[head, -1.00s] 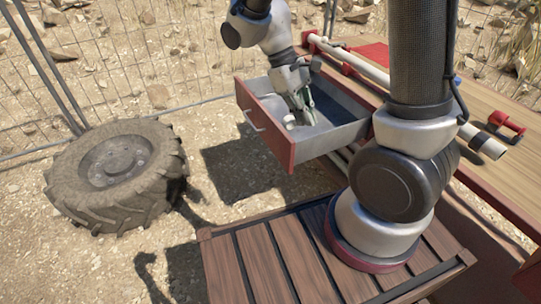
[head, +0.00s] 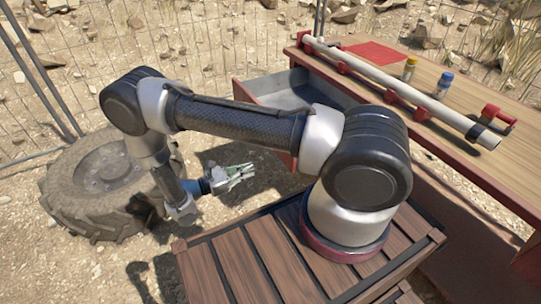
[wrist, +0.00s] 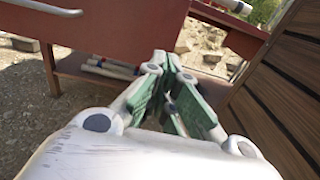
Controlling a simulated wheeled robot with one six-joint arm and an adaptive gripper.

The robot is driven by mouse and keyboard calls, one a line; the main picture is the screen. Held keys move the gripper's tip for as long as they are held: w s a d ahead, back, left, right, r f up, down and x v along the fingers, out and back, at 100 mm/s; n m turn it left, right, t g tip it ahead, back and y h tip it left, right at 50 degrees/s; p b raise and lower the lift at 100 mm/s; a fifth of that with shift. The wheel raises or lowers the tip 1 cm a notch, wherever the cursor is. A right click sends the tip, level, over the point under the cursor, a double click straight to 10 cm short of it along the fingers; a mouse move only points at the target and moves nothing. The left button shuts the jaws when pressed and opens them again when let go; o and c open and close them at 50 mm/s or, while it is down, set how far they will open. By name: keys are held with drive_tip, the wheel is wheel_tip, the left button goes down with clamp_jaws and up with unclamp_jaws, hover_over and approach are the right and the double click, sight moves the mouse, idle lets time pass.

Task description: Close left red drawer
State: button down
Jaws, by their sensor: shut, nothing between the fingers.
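The red drawer (head: 283,92) stands pulled out of the workbench at the back centre in the head view. Its grey inside partly shows, and my arm hides much of its front. In the wrist view the red drawer front (wrist: 120,28) fills the upper left, with a pale bar handle (wrist: 45,12) on it. My gripper (head: 250,171) is shut and empty, outside the drawer and in front of its face, apart from it. In the wrist view my green-padded fingers (wrist: 175,105) point toward the drawer's lower right side.
The workbench (head: 490,105) carries a long white pipe (head: 395,90), a yellow bottle (head: 410,68) and a blue-capped bottle (head: 444,84). A big tyre (head: 75,190) lies at left, close to my arm. Pipes (wrist: 108,68) lie on a shelf below the drawer.

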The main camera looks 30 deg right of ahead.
drive_tip(key=w+d, duration=0.1)
drive_tip(key=d, duration=1.3)
drive_tip(key=shift+r, duration=0.45)
drive_tip(key=shift+d, duration=0.15)
